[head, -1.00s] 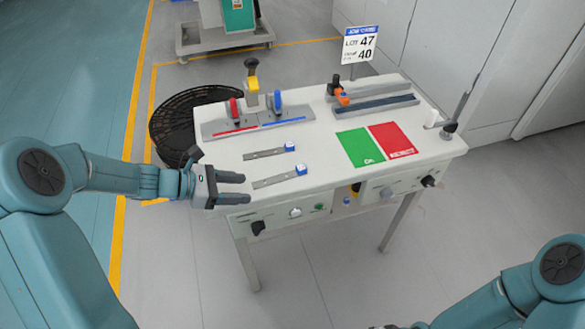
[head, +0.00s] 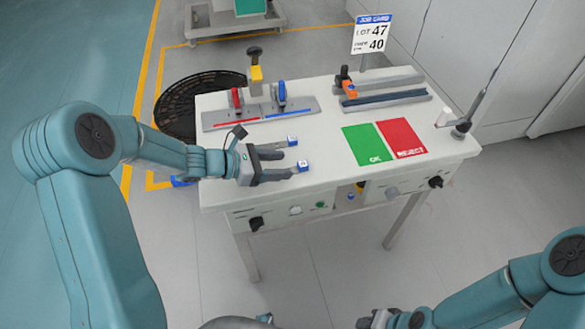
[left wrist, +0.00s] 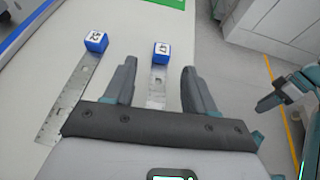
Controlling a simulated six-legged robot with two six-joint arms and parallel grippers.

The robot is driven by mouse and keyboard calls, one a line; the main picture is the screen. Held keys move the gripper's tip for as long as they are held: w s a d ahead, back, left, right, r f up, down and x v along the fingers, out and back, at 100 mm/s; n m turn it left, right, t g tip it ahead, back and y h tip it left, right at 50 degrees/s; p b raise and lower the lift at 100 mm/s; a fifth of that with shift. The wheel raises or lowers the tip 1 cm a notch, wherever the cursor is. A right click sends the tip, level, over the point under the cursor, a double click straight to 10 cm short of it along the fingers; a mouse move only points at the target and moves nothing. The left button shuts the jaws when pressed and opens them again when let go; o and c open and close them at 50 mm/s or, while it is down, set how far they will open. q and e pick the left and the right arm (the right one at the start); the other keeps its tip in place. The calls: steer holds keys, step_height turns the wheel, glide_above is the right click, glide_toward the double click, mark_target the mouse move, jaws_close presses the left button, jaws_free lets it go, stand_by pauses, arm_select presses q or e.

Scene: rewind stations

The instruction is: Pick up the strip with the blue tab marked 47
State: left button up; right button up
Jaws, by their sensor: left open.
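Two flat metal strips with blue tabs lie on the table. The nearer strip's tab (head: 302,166) is just ahead of my left gripper (head: 287,163). In the left wrist view, this tab (left wrist: 161,52) appears to read 47, and its strip (left wrist: 156,88) runs between the open fingers of my left gripper (left wrist: 158,85); its rear end is hidden by the gripper. The other strip (left wrist: 68,100) lies to the left, outside the fingers; its tab (left wrist: 96,41) has a number hard to read. That tab also shows in the head view (head: 292,141). My right gripper (left wrist: 268,102) shows at the wrist view's edge.
A green OK sheet (head: 368,144) and a red REJECT sheet (head: 402,138) lie right of the strips. A grey fixture (head: 215,117) with red and blue clamps stands behind. A job card (head: 372,35) shows lot 47. A dark basket (head: 185,105) stands behind the table.

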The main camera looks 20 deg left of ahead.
mark_target(304, 163)
arm_select(q)
steer(key=shift+d, duration=0.3)
steer(key=x, duration=0.5)
steer(key=shift+r, duration=0.25)
steer(key=shift+w, duration=0.1)
steer(key=shift+c, duration=0.3)
jaws_close()
steer(key=shift+r, duration=0.1)
